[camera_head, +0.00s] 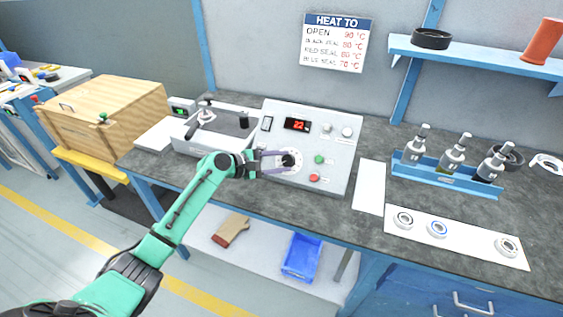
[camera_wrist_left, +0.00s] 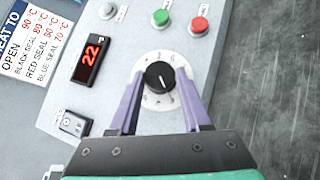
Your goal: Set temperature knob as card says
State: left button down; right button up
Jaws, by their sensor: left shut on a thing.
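The temperature knob (camera_wrist_left: 158,77) is black on a round white dial, set in a sloped grey control panel (camera_head: 335,170); it also shows in the head view (camera_head: 288,160). My left gripper (camera_wrist_left: 160,78) has its purple fingers on both sides of the knob, shut on it. The red display (camera_head: 297,125) reads 22. The HEAT TO card (camera_head: 335,42) on the wall lists open 90 °C, black seal 80 °C, red seal 80 or 60 °C (blurred), blue seal 70 °C. My right gripper is not in view.
Green (camera_head: 319,159) and red (camera_head: 314,177) buttons sit right of the dial. A blue rack (camera_head: 445,181) with bottles and a white strip (camera_head: 470,243) with several bearings lie to the right. A wooden crate (camera_head: 105,110) stands left.

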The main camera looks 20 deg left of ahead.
pick_arm(q)
jog(key=m+g, duration=0.2)
jog(key=m, duration=0.1)
jog(key=shift+w+a+r, duration=0.15)
jog(key=m+g, duration=0.2)
jog(key=m, duration=0.1)
jog(key=m+g, duration=0.1)
jog(key=shift+w+r+g+y+p, duration=0.25)
jog(key=shift+r+g+y+p, duration=0.05)
jog(key=shift+y+p, duration=0.1)
jog(key=m+g+y, duration=0.1)
jog(key=m, duration=0.1)
jog(key=shift+w+m, duration=0.1)
jog(key=shift+m, duration=0.2)
jog(key=shift+w+d+r+m+g+y, duration=0.1)
jog(key=shift+d+r+m+g+y, duration=0.1)
jog(key=shift+m+g+y, duration=0.6)
jog(key=shift+m, duration=0.3)
jog(key=shift+c, duration=1.8)
grip_release()
jog(key=shift+a, duration=0.1)
